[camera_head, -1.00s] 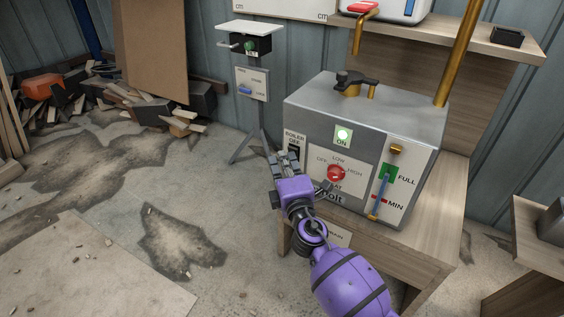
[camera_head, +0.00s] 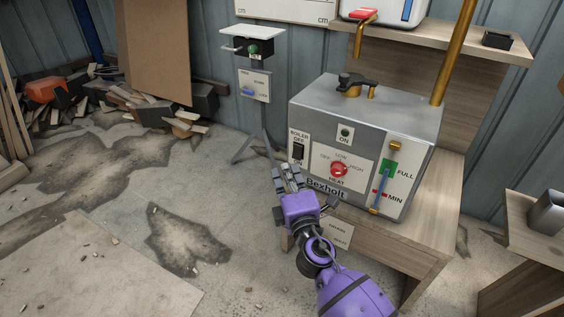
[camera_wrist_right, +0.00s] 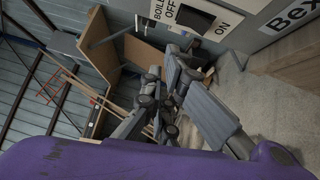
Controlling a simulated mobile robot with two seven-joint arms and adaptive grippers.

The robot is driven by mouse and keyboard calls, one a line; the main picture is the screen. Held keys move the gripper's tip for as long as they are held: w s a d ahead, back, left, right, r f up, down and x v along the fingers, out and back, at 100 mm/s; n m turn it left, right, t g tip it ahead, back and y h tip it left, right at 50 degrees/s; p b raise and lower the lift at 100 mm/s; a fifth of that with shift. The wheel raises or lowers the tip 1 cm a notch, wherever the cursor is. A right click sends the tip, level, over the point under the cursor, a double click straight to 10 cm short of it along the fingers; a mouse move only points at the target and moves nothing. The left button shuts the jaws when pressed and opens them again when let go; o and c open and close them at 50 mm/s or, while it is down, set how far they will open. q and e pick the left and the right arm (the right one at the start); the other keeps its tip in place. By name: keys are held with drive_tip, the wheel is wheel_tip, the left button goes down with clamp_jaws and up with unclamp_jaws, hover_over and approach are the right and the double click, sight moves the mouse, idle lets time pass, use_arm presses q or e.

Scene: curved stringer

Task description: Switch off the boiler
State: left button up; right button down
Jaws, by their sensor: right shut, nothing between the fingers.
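The boiler (camera_head: 322,115) is a grey metal box on a wooden bench. The lamp (camera_head: 345,134) above its ON label is dark. The black boiler switch (camera_head: 298,150), between OFF and ON labels, is on the left of the front panel. It also shows in the right wrist view (camera_wrist_right: 193,16); its exact tilt is hard to tell. A red heat knob (camera_head: 339,169) is right of it. My purple right gripper (camera_head: 287,172) is shut and empty, just below and in front of the switch, apart from it. Its fingers also show in the right wrist view (camera_wrist_right: 172,90). My left gripper is out of view.
A level gauge (camera_head: 383,185) with FULL and MIN marks is on the boiler's right. A stand with a lever box (camera_head: 252,47) is behind left. Wood scraps and bricks (camera_head: 155,110) lie at the back left. The floor left of the bench is mostly clear.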

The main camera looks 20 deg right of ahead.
drive_tip(key=s, duration=0.5)
drive_tip(key=shift+a+r, duration=0.25)
